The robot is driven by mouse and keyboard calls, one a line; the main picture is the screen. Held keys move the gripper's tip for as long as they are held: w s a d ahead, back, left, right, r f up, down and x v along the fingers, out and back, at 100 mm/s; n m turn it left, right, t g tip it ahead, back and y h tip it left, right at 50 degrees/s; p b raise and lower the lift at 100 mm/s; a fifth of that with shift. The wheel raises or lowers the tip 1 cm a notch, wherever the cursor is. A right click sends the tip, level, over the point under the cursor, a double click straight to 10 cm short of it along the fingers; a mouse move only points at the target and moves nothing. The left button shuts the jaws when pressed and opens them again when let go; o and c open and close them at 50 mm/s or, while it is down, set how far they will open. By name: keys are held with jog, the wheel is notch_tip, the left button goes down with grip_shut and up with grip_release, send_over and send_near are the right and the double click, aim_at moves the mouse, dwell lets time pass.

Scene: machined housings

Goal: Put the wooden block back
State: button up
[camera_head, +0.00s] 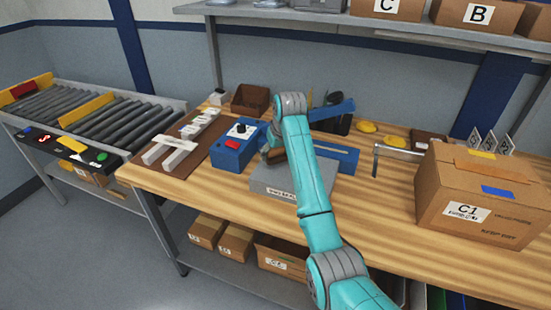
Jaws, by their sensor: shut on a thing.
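My teal arm reaches over the wooden bench (370,230). My gripper (267,148) is at its far end, just right of a blue box with a red button, and is partly hidden by the arm. It is shut on a small brown piece, which looks like the wooden block (276,156). The block is above or close behind a grey metal housing (272,181) with a label on its front. I cannot tell whether the block touches anything below it.
The blue control box (235,146) stands close left of my gripper. White parts (176,150) lie on a brown board further left. A dark brown open bin (250,99) stands behind.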

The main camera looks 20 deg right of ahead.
jog(key=shift+f, duration=1.15)
jog(key=shift+f, duration=0.1)
jog(key=o, duration=1.2)
jog(key=v, duration=1.2)
